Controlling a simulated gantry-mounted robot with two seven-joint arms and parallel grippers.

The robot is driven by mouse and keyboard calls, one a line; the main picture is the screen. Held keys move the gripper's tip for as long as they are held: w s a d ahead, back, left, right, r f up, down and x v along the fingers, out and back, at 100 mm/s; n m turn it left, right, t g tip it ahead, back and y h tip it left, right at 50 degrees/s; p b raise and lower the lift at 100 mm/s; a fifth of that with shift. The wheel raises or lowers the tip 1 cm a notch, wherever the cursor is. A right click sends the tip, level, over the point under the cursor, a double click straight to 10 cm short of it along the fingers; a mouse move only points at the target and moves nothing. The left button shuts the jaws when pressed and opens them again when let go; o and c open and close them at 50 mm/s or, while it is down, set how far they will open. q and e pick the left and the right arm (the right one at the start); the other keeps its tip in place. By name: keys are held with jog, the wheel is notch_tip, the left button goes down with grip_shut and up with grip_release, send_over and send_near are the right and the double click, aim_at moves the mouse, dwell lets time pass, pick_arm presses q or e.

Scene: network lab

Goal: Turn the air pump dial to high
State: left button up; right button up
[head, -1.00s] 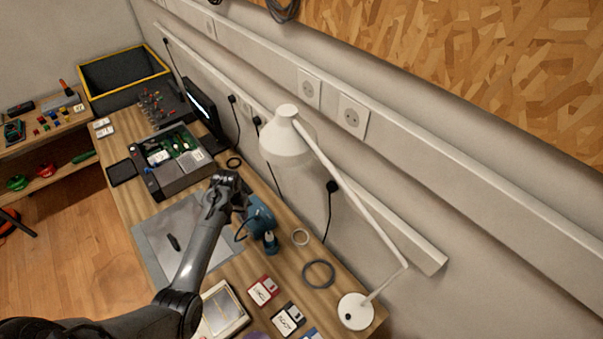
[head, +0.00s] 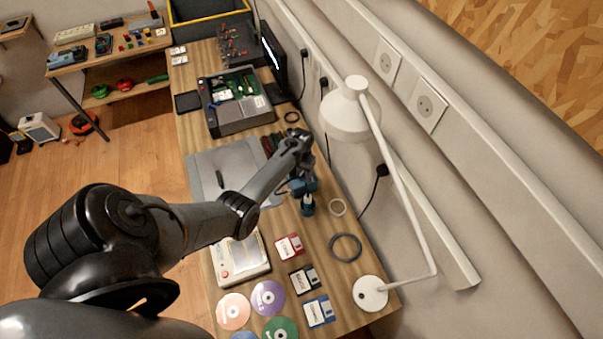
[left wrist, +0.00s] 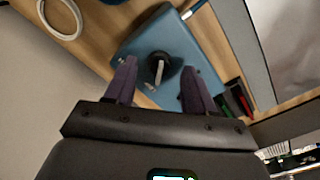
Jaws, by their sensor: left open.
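The air pump is a blue box (left wrist: 190,42) in the left wrist view, with a dark round dial (left wrist: 158,68) bearing a light pointer bar on its face. My left gripper (left wrist: 153,85) is open, with its two dark fingers on either side of the dial; I cannot tell whether they touch it. In the head view the blue pump (head: 303,186) stands on the wooden bench, partly hidden by my left gripper (head: 302,165). The dial and its marks cannot be made out in the head view. My right gripper is not in view.
A white desk lamp (head: 346,112) stands at the wall side, right of the pump. A grey cable ring (head: 345,247), floppy disks (head: 304,279) and discs lie nearer. An opened device (head: 238,101) and a grey mat (head: 205,172) lie beyond and to the left.

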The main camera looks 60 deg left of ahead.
pick_arm(q)
jog(key=shift+f, duration=0.6)
jog(key=shift+c, duration=0.3)
grip_shut()
